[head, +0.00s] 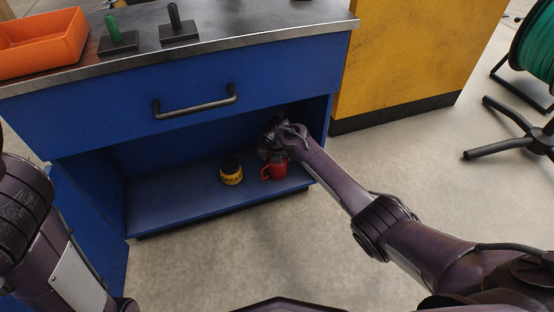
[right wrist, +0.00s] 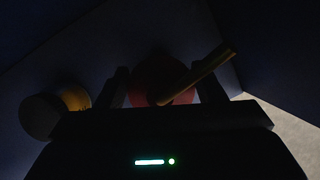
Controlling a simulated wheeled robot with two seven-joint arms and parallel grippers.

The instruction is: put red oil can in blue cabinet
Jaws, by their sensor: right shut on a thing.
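The blue cabinet (head: 80,125) stands ahead with its lower compartment open at the front. The red oil can (head: 268,173) is inside that compartment, toward its right side. It appears upright, at or just above the shelf floor; I cannot tell whether it touches. My right gripper (head: 277,156) reaches in from the right and is shut on the red can, hiding its top. In the dark right wrist view the red can (right wrist: 150,80) sits between the two fingers, with a thin bar slanting across it. My left arm shows at the left edge; its gripper is out of view.
A yellow jar (head: 231,176) with a dark lid stands on the shelf, left of the red can with a small gap. The drawer handle (head: 195,106) juts out above the opening. An orange bin (head: 40,45) sits on top. A yellow cabinet (head: 420,50) stands right.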

